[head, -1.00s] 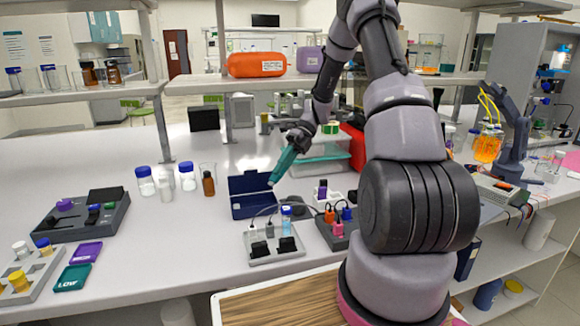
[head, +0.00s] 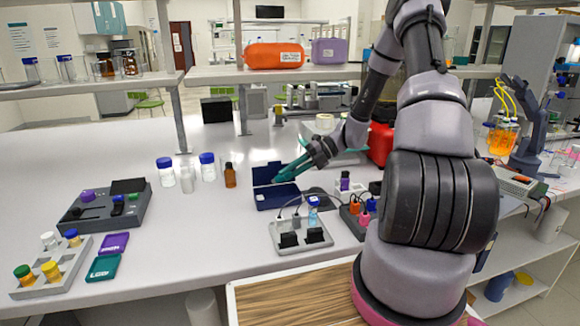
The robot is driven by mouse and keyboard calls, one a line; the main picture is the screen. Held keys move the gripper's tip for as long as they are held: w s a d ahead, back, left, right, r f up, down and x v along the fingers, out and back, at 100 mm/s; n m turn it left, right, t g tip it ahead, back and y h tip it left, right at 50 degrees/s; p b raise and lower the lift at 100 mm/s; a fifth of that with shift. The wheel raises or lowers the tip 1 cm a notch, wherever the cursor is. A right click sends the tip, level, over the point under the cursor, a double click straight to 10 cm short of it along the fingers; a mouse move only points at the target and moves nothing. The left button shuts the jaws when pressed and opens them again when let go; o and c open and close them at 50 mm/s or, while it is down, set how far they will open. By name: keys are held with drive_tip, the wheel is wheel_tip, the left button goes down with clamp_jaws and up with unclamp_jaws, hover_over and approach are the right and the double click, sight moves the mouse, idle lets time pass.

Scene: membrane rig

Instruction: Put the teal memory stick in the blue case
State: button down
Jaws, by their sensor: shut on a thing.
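The blue case (head: 277,200) stands open on the bench, its lid raised at the back. My gripper (head: 305,166) is shut on the teal memory stick (head: 288,173). The stick is tilted, its free end down and to the left, over the right side of the case. I cannot tell whether the stick touches the case. My fingers hide the upper end of the stick.
A grey tray (head: 301,249) with plugs and a blue-capped vial is just in front of the case. A brown bottle (head: 230,176) and white jars (head: 166,178) stand to the left. A power strip (head: 352,220) is at the right. The bench centre-left is clear.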

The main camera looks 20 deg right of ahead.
drive_tip(key=shift+f, duration=2.35)
drive_tip(key=c, duration=0.8)
unclamp_jaws()
drive_tip(key=o, duration=0.3)
drive_tip(key=shift+f, duration=0.1)
drive_tip(key=shift+s, duration=0.1)
drive_tip(key=shift+s+r, duration=1.4)
drive_tip(key=shift+r, duration=0.2)
drive_tip(key=s+r, duration=0.3)
drive_tip(key=r, duration=0.6)
